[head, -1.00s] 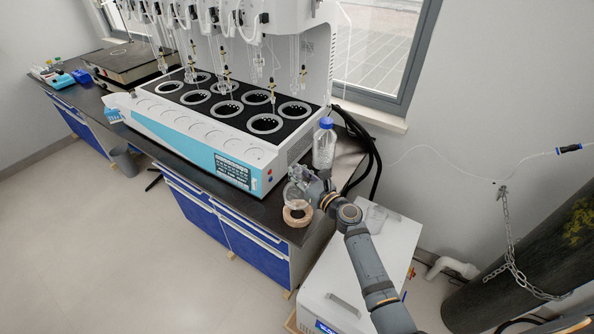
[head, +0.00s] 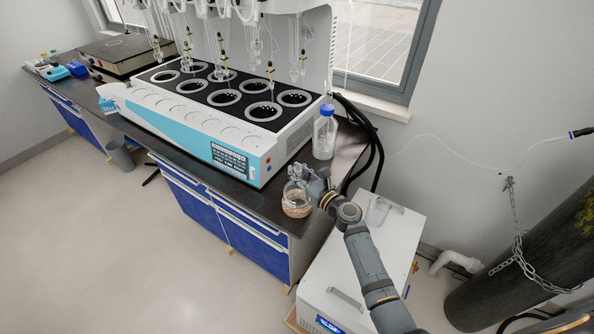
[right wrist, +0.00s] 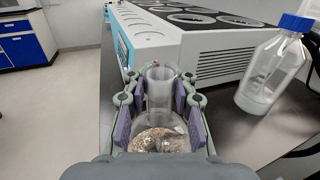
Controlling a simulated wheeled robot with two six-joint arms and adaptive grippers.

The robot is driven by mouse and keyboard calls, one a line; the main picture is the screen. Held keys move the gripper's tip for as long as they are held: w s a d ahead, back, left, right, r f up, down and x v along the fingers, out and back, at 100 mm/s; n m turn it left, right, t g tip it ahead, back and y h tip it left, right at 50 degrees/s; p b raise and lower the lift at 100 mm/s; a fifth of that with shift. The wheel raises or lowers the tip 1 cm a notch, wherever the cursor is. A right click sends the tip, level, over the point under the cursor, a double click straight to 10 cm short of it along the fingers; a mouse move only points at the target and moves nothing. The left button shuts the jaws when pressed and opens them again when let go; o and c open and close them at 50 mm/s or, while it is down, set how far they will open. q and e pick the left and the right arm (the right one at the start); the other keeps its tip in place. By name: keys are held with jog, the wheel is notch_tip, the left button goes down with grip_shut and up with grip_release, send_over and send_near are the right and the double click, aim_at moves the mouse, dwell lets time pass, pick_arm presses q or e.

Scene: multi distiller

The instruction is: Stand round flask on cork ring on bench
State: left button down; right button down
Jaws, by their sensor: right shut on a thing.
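The clear round flask (head: 293,195) is at the right end of the dark bench, over the cork ring (head: 298,211). In the right wrist view the flask's neck (right wrist: 160,90) stands upright between the purple finger pads, and the speckled cork ring (right wrist: 158,139) shows through and below the glass. My right gripper (head: 302,178) is shut on the flask's neck. In the head view the flask's body looks to be down at the ring; I cannot tell if its full weight rests there. My left gripper is out of view.
A clear bottle with a blue cap (head: 325,132) stands behind the flask, close to my right gripper. The large white and blue distiller (head: 200,125) fills the bench to the left. A white cabinet (head: 345,270) stands below the bench end. Black hoses hang behind.

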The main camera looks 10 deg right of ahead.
jog(key=shift+f, duration=0.25)
dwell(0.6)
jog(key=c, duration=1)
grip_release()
jog(key=v, duration=1.2)
jog(key=shift+d, duration=0.1)
